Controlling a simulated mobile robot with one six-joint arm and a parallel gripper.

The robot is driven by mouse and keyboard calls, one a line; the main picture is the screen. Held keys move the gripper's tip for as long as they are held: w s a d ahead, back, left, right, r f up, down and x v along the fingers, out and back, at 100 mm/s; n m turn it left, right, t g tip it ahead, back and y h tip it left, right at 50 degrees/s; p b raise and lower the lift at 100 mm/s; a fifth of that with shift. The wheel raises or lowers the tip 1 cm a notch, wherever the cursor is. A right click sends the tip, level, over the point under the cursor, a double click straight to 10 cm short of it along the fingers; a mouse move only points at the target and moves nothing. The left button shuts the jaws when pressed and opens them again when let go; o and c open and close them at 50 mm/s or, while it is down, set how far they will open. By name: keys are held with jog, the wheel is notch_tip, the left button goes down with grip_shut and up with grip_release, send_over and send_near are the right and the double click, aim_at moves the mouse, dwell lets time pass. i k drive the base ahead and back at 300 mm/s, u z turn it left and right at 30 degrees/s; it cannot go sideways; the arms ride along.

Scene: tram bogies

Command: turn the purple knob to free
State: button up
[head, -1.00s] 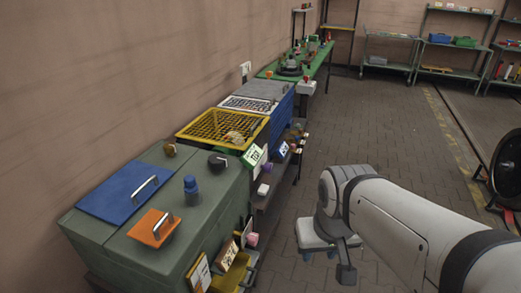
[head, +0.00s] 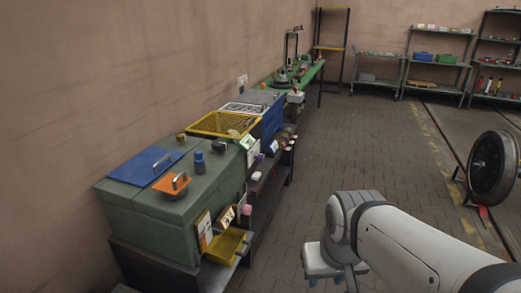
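In the head view, a small purple knob (head: 260,157) sits on the front side of the bench row, beside the green-framed display. A second, pinker knob (head: 246,210) is lower and nearer, next to a labelled plate. Both are too small for me to read their turned position. My gripper (head: 350,279) is at the bottom of the picture, right of the bench and well apart from both knobs. It is partly hidden by my arm and cut by the frame edge, so I cannot see its fingers clearly.
A green cabinet (head: 150,205) with a blue lid (head: 146,166) and an orange plate (head: 172,184) stands nearest. A yellow tray (head: 226,248) juts from its front. A yellow basket (head: 215,124) is behind. Open floor (head: 350,140) lies right; a wheel (head: 491,166) stands far right.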

aim_at(259, 158)
jog(key=z, duration=0.3)
jog(key=i, duration=2.05)
jog(key=u, duration=0.65)
jog(key=k, duration=0.9)
jog(key=u, duration=0.15)
jog(key=i, duration=0.9)
jog(key=z, duration=0.1)
